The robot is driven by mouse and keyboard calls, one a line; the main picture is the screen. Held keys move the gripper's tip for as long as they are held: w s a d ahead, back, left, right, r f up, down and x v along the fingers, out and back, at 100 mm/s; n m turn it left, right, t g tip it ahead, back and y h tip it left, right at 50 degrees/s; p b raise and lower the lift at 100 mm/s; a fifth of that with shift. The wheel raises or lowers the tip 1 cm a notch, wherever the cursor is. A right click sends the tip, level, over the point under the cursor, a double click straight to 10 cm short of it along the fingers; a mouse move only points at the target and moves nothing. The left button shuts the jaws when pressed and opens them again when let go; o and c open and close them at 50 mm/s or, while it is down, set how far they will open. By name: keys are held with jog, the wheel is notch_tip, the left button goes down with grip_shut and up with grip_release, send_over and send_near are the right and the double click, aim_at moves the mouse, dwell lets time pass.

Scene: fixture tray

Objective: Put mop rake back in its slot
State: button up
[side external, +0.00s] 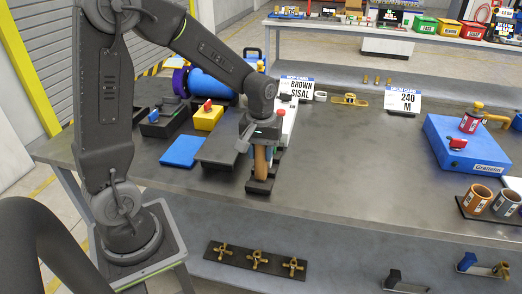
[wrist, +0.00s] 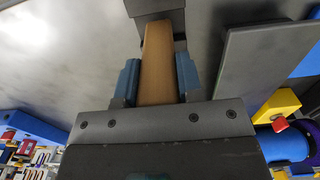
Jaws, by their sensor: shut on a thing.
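The mop rake shows as a tan wooden bar (wrist: 158,55) between my fingers in the wrist view. In the side view its brown part (side external: 261,166) hangs below my gripper. My gripper (side external: 262,150), with blue fingertips in the wrist view (wrist: 158,80), is shut on it. A black slotted block (side external: 259,187) sits on the table directly below, also in the wrist view (wrist: 155,8). The bar's lower end meets or overlaps the block in both views. I cannot tell how deep it sits, as the slot opening is hidden.
A dark grey flat block (side external: 222,153) lies close on the left, with a blue block (side external: 181,151) and a yellow block (side external: 208,118) beyond. A white standing part (side external: 287,122) is close behind. The table (side external: 350,165) is clear to the right, up to a blue box (side external: 467,147).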

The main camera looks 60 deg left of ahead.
jog(key=shift+f, duration=0.6)
jog(key=o, duration=1.1)
notch_tip(320, 180, up, 14)
jog(key=shift+f, duration=0.2)
jog(key=s+d+m+t, duration=0.2)
jog(key=s+d+m, duration=0.2)
jog(key=s, duration=0.3)
jog(key=s+d+m+t, duration=0.3)
jog(key=s+d+m, duration=0.1)
jog(key=s, duration=0.3)
jog(key=shift+s+d+r+m+t, duration=0.2)
jog(key=shift+r+m+t, duration=0.15)
jog(key=shift+m, duration=0.15)
